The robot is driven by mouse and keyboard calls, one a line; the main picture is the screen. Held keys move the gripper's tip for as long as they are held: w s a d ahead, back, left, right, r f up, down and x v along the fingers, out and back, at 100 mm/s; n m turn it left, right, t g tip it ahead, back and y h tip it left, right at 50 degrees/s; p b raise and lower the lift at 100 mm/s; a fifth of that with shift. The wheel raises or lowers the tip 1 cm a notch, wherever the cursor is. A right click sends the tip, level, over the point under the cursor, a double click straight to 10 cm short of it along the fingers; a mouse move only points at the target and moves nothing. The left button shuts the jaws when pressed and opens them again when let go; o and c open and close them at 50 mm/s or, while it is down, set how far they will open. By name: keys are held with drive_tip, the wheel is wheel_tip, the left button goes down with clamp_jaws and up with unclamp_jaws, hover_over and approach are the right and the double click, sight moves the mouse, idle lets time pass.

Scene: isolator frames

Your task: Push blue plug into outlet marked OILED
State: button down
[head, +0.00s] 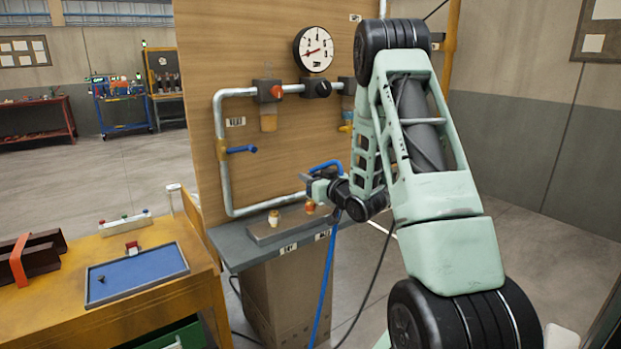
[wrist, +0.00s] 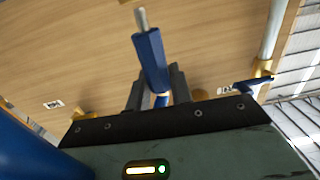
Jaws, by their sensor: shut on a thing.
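My gripper (wrist: 156,84) is shut on the blue plug (wrist: 150,52), whose grey metal tip points away from the fingers, clear of any fitting. In the head view my gripper (head: 310,180) is in front of the wooden panel, above the grey shelf; the plug cannot be made out clearly there. A blue hose (head: 326,285) hangs down from near the gripper.
The wooden panel (head: 240,80) carries grey pipes, a dial gauge (head: 314,49) and a blue-handled valve (head: 241,150), which also shows in the wrist view (wrist: 252,84). A yellow bench (head: 120,310) with a blue tray (head: 140,272) stands left. A black cable runs beside the hose.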

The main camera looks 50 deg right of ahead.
drive_tip(key=shift+f+b, duration=0.95)
drive_tip(key=shift+f, duration=0.15)
drive_tip(key=c, duration=1.2)
unclamp_jaws()
drive_tip(key=shift+o, duration=0.2)
drive_tip(key=s+a+p, duration=0.3)
drive_tip(key=s+p, duration=0.4)
drive_tip(key=s, duration=1)
drive_tip(key=shift+p, duration=0.35)
drive_tip(key=shift+a, duration=0.1)
